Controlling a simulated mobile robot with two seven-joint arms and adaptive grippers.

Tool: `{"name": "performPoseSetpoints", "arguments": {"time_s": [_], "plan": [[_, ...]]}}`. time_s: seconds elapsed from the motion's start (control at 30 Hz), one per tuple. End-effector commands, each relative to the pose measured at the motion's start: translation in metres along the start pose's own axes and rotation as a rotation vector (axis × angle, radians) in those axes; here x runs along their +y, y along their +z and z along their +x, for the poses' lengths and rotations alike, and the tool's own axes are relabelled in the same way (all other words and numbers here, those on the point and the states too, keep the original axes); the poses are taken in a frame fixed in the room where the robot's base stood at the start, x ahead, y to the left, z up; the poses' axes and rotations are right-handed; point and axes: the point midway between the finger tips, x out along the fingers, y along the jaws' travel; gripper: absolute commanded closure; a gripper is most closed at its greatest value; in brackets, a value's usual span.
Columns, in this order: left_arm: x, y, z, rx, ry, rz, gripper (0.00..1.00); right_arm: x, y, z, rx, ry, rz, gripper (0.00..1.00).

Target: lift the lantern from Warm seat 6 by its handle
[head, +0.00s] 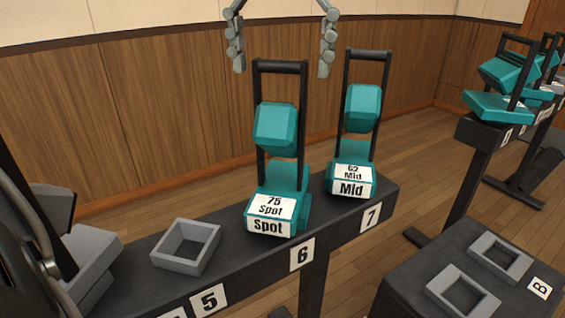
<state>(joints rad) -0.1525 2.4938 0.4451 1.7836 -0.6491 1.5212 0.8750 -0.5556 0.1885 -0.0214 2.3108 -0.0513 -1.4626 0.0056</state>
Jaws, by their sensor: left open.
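A teal lantern (276,128) with a black upright frame stands at seat label 6 (302,254) on a dark bench. Its front tags read "75 Spot" and "Spot". Its black handle bar (281,66) runs across the top of the frame. My left gripper (282,65) is open, fingers pointing down, one on each side of the handle in the picture. The fingers appear apart from the handle; I cannot tell their exact depth. My right gripper is not in view.
Another teal lantern (363,108), tagged "62 Mid", stands close by at seat 7. An empty grey square seat (186,246) is near label 5 (209,300). A dark stand B (410,270) with empty seats is at lower right. More teal lanterns (497,106) stand on the far-right bench.

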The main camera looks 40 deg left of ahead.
Motion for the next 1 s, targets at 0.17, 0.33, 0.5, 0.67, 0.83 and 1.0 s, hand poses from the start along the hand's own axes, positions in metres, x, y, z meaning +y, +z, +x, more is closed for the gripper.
{"name": "performPoseSetpoints", "arguments": {"time_s": [0.17, 0.33, 0.5, 0.67, 0.83, 1.0], "plan": [[0.000, 0.000, 0.015, 0.002, 0.001, 0.000, 0.12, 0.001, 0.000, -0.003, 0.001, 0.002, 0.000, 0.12], [0.001, 0.000, 0.035, 0.003, 0.001, 0.001, 0.12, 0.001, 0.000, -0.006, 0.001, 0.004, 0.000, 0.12], [0.001, 0.000, 0.061, 0.004, -0.001, 0.001, 0.12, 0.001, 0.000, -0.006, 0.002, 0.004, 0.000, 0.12], [0.001, 0.001, 0.076, 0.001, -0.001, -0.002, 0.12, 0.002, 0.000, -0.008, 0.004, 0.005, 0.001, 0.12], [0.001, 0.001, 0.078, -0.001, -0.001, -0.002, 0.12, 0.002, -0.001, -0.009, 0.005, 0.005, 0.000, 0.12], [0.001, 0.001, 0.078, -0.001, -0.001, -0.002, 0.23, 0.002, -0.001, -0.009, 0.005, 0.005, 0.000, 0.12]]}}
